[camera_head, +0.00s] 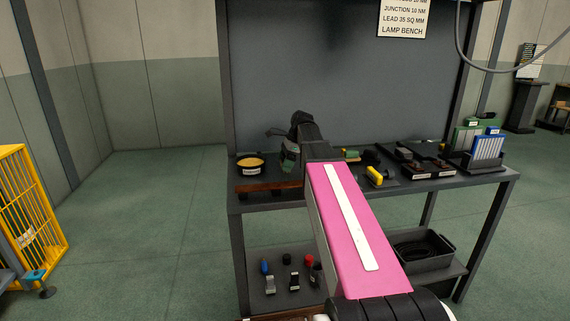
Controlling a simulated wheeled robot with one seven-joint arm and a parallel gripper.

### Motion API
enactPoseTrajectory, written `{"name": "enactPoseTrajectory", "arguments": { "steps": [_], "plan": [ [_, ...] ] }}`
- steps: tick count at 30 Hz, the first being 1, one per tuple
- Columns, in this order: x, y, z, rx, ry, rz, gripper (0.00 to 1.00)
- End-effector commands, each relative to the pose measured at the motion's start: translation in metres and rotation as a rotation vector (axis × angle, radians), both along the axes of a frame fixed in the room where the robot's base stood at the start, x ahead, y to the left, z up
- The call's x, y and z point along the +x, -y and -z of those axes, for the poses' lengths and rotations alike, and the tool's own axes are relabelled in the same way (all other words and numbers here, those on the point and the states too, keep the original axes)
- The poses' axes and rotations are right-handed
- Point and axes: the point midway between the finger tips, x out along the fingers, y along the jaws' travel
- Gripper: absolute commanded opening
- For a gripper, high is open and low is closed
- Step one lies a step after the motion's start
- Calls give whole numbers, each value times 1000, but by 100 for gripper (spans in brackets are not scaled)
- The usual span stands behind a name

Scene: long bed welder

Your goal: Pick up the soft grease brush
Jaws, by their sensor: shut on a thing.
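My gripper (297,123) shows as a small dark shape above the left part of the bench, at the far end of my arm. It is shut on a thin dark thing (274,132) that pokes out to the left, clear of the bench top. This thing is too small and dark to tell whether it is the soft grease brush, and my wrist hides part of it. No other brush can be made out on the bench.
The dark bench (420,183) holds a round tin with a yellow top (250,162), a yellow-handled tool (375,176) and a rack of blue pieces (487,150). A black tray (424,262) sits on the lower shelf. A yellow cage (30,205) stands left; floor between is clear.

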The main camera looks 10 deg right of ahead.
Motion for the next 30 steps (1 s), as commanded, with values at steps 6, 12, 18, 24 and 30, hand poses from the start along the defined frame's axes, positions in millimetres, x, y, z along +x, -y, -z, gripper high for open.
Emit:
{"name": "enactPoseTrajectory", "arguments": {
  "steps": [6,12,18,24,30],
  "plan": [
    [0,0,-8,0,0,0,59],
    [1,0,-33,0,2,0,59],
    [-22,-32,-62,0,3,-4,59],
    [-44,-67,-87,0,2,-2,59],
    [-57,-89,-103,0,1,-1,59]
  ]
}}
